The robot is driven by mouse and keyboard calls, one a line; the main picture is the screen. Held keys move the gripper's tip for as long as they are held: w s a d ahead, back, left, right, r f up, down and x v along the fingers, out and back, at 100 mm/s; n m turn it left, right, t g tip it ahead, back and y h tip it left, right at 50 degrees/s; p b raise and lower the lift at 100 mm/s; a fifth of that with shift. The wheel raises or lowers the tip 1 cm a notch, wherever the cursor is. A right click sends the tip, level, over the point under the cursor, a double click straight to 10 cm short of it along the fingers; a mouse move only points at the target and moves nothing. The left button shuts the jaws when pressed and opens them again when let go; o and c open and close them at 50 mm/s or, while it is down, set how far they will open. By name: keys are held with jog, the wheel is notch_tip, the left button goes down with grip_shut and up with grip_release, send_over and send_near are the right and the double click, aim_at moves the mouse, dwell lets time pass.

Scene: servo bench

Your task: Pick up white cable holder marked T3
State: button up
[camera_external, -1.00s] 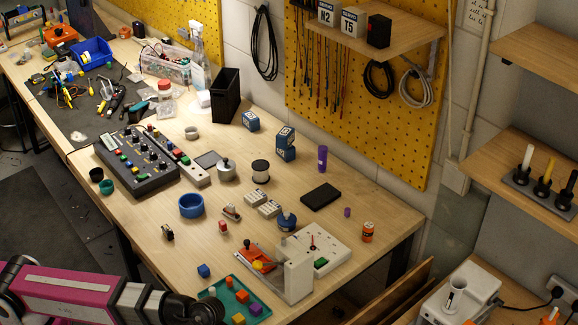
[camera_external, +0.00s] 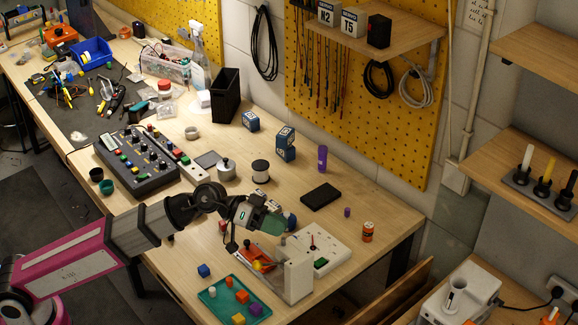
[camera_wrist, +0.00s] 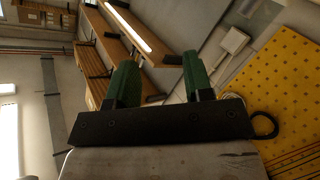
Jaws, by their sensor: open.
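I cannot make out any white cable holder marked T3. In the external view, two small white blocks that stood in the middle of the bench are now mostly or wholly hidden behind my gripper (camera_external: 274,221). Their markings were too small to read. My gripper hangs above the middle of the bench, with its green fingers toward the right. In the wrist view my gripper (camera_wrist: 158,72) has its two green fingers spread wide with nothing between them.
White boxes reading N2 (camera_external: 326,14) and T5 (camera_external: 353,22) stand on a wall shelf.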

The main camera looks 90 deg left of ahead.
jog(key=s+a+f+n+g+h, duration=0.1)
jog(key=s+a+f+n, duration=0.3)
jog(key=a+n, duration=0.4)
jog(key=s+a+f+n+g+h, duration=0.1)
jog(key=s+a+f+n, duration=0.4)
jog(key=a, duration=0.6)
jog(key=s+a+f+n+g+h, duration=0.1)
jog(key=s+a+f+n, duration=0.4)
jog(key=s+a+n, duration=0.3)
jog(key=shift+s+a+n, duration=0.15)
jog(key=shift+a+n, duration=0.45)
jog(key=shift+n, duration=0.4)
jog(key=shift+s+a+n, duration=0.1)
jog(key=shift+a+n, duration=0.45)
jog(key=shift+n, duration=0.45)
jog(key=shift+f, duration=2.3)
notch_tip(320, 180, down, 3)
jog(key=shift+w+r, duration=0.1)
jog(key=x, duration=0.2)
jog(key=shift+w+d, duration=0.15)
jog(key=shift+w, duration=0.05)
jog(key=shift+d, duration=0.1)
